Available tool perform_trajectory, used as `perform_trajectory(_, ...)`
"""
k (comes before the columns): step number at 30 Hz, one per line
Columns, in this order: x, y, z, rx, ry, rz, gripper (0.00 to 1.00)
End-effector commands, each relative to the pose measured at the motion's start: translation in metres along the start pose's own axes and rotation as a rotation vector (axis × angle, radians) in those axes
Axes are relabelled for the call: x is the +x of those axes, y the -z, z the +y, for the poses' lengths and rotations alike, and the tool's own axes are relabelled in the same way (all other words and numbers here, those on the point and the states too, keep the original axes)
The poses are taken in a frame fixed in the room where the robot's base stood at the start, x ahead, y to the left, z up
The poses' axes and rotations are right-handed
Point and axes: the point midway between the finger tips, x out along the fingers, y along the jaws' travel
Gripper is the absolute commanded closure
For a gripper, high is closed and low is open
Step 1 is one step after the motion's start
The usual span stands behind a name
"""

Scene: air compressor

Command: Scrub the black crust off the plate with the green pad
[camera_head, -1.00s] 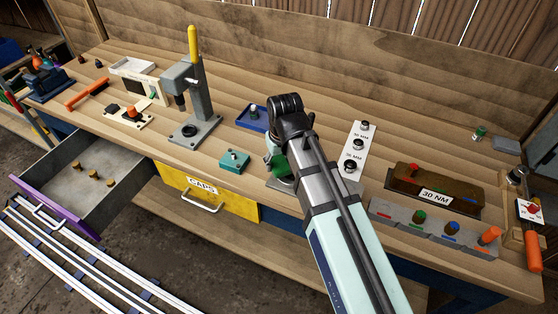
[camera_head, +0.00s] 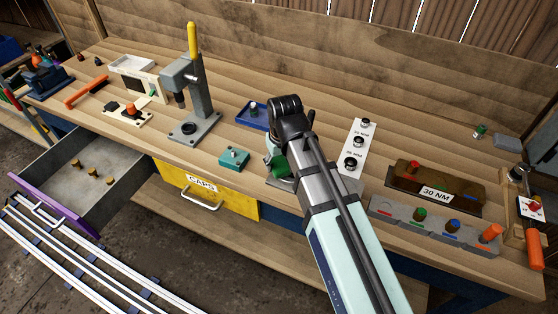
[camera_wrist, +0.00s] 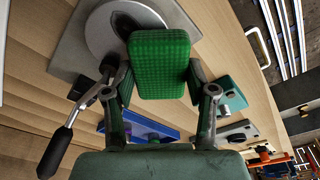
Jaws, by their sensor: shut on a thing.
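The green pad (camera_wrist: 161,66) is a textured block held between the two fingers of my gripper (camera_wrist: 160,88), which is shut on it. In the head view a bit of the green pad (camera_head: 280,166) shows beside my arm. The plate (camera_wrist: 183,14) is a grey disc on a square grey base (camera_wrist: 70,48); the pad is over its near part and hides some of it. A dark patch (camera_wrist: 123,22), seemingly the black crust, shows at the pad's upper left edge. I cannot tell whether pad and plate touch. In the head view my arm mostly hides the plate.
A black-handled lever (camera_wrist: 56,150) lies left of my gripper in the wrist view. A teal block (camera_head: 233,159), a blue tray (camera_head: 253,116) and a white strip with black rings (camera_head: 357,148) are nearby. A grey press (camera_head: 195,95) stands farther left.

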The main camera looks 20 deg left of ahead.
Motion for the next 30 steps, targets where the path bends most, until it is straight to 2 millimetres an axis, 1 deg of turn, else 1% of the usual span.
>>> perform_trajectory(9, 0.006, -0.001, 0.000, 0.000, 0.000, 0.000, 0.72)
perform_trajectory(14, 0.005, -0.003, 0.001, 0.000, 0.000, 0.000, 0.72)
perform_trajectory(25, -0.001, -0.022, 0.019, 0.001, 0.000, 0.000, 0.72)
perform_trajectory(30, -0.001, -0.027, 0.024, 0.001, -0.001, -0.001, 0.72)
